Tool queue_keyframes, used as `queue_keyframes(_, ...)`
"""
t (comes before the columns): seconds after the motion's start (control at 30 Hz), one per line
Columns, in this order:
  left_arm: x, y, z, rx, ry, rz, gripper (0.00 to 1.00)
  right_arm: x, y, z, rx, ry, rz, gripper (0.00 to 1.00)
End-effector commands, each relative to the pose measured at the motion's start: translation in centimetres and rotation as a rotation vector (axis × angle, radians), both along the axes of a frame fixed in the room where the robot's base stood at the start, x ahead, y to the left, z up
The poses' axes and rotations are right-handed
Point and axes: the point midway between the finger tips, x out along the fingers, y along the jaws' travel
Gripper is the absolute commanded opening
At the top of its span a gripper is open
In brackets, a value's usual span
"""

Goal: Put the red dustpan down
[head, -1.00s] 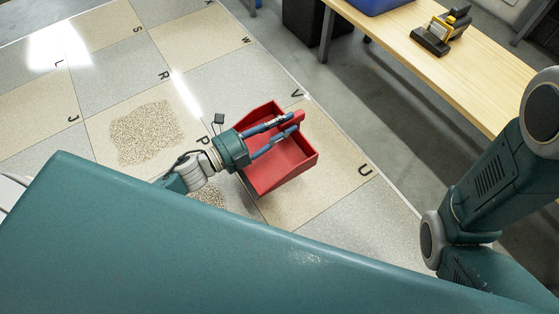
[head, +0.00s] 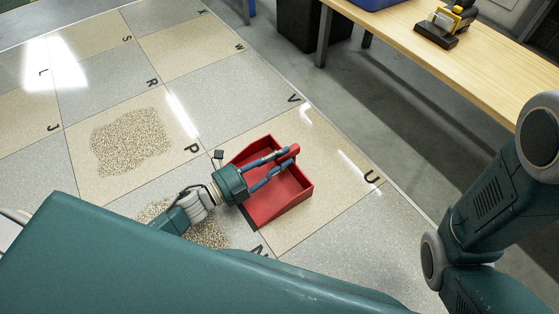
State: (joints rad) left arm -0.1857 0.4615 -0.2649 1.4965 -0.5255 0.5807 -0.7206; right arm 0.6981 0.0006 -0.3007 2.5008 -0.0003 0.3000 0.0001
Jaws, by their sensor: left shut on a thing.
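The red dustpan (head: 287,197) is over the beige tile marked U, with its open tray facing up. My left gripper (head: 293,151) reaches across it from the left. Its two blue-grey fingers are shut on a red part at the dustpan's upper right edge. The fingers and wrist hide some of the tray. A dark shadow strip shows along the dustpan's lower left side. I cannot tell whether its underside touches the floor. The tray shows no granules. My right arm is at the right, but its gripper is out of view.
One granule pile (head: 130,140) lies on the beige tile P. Another pile (head: 208,232) on the tile below is partly hidden by my left arm. A wooden table (head: 440,62) with a yellow-black tool (head: 445,25) stands at upper right. Floor around the dustpan's right side is clear.

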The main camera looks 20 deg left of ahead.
Motion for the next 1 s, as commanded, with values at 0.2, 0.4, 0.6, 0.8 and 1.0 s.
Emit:
queue_keyframes(0.2,0.0,0.0,0.1,-0.001,0.0,0.0,0.0,-0.1,0.0,0.1,0.0,-0.002,0.0,0.4)
queue_keyframes(0.4,0.0,0.0,-0.1,0.0,0.002,0.001,0.41,-0.1,0.0,0.1,0.0,-0.002,0.0,0.4)
queue_keyframes(0.6,0.0,0.0,-0.1,0.0,0.002,0.001,0.41,-0.1,0.0,0.1,0.0,-0.002,0.0,0.4)
queue_keyframes(0.8,-0.9,0.8,0.3,0.001,0.007,0.003,0.41,0.0,0.0,1.0,0.0,-0.002,-0.001,0.4)
queue_keyframes(1.0,-4.1,3.3,0.5,0.002,0.009,0.003,0.41,0.0,0.0,3.2,0.0,-0.002,-0.001,0.4)
